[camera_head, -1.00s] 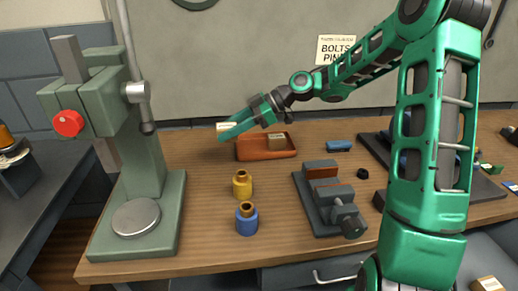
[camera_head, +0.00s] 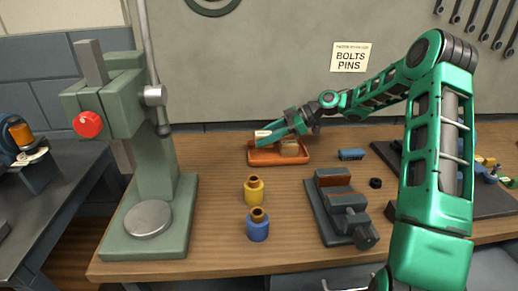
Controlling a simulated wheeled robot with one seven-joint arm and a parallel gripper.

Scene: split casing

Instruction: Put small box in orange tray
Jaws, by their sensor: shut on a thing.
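The orange tray (camera_head: 264,159) lies at the back of the wooden bench. My gripper (camera_head: 268,138) reaches in from the right and is over the left part of the tray. It is shut on a small box (camera_head: 261,133), tan with a pale label, partly hidden by the green fingers. I cannot tell whether this box touches the tray. A second brown box (camera_head: 290,148) sits in the right part of the tray, partly behind the gripper.
A green press (camera_head: 150,190) stands at the left of the bench.

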